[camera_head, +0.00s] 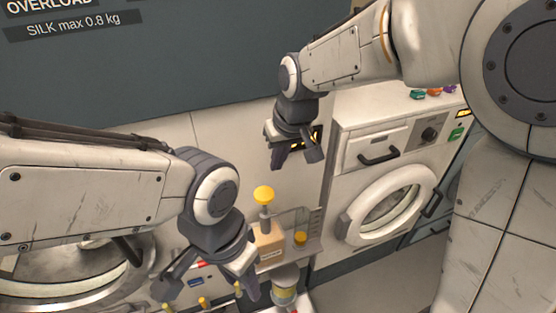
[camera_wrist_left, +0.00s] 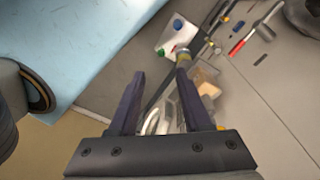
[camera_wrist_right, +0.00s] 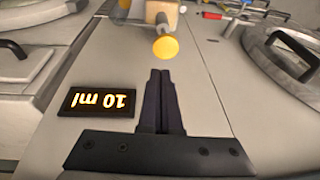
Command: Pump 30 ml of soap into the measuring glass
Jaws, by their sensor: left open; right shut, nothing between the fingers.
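The soap pump has a yellow round head (camera_head: 264,195) on a grey stem above a tan block body (camera_head: 268,246). Its head (camera_wrist_right: 165,48) also shows in the right wrist view, just beyond the fingertips. A round clear vessel with yellowish content (camera_head: 285,287), perhaps the measuring glass, stands in front of the pump, partly beside my left gripper. Its fill level is too small to read. My right gripper (camera_wrist_right: 161,75) is shut and empty, above and behind the pump in the head view. My left gripper (camera_head: 208,290) is open and empty, low and left of the pump.
A lit display (camera_wrist_right: 97,103) reads 10 ml, upside down in the right wrist view. A yellow-topped item (camera_head: 300,238) is right of the pump. A white washer (camera_head: 385,140) stands at right; another round door (camera_head: 75,270) is at lower left, behind my left arm.

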